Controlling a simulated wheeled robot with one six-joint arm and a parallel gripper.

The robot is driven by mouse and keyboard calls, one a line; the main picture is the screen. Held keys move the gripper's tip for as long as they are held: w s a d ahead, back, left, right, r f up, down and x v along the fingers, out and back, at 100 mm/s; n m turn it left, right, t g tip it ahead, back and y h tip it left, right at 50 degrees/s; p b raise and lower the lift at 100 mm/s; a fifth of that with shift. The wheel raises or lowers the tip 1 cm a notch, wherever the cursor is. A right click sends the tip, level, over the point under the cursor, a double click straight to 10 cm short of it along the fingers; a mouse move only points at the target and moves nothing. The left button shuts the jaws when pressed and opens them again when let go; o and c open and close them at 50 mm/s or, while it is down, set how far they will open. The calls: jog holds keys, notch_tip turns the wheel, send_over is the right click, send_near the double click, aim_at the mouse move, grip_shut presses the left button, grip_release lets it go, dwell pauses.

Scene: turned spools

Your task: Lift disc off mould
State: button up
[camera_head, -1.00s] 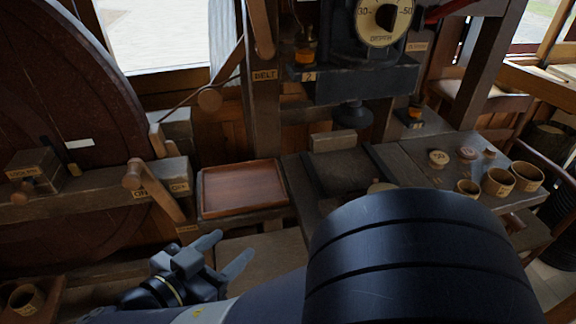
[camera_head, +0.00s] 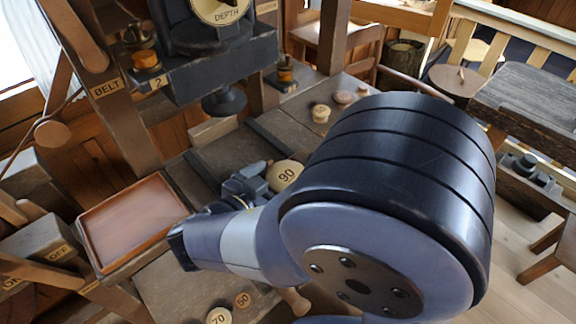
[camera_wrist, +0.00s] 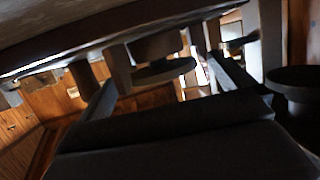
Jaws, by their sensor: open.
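A pale round disc marked 90 (camera_head: 286,175) shows on the bench between the dark rails in the head view, partly hidden by my arm. Whether a mould lies under it cannot be told. My gripper (camera_head: 252,178) is low over the bench, just left of this disc. No disc can be made out clearly in that view.
The black press foot (camera_head: 225,101) hangs behind my gripper. A reddish tray (camera_head: 133,222) lies to the left. Round pieces marked 70 (camera_head: 218,316) and 50 (camera_head: 242,300) are near the front. Small knobs (camera_head: 321,113) stand at the bench's back right.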

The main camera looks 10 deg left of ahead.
jog(key=shift+w+d+f, duration=0.1)
jog(key=shift+w+d, duration=0.05)
jog(key=shift+d, duration=0.1)
jog(key=c, duration=1.1)
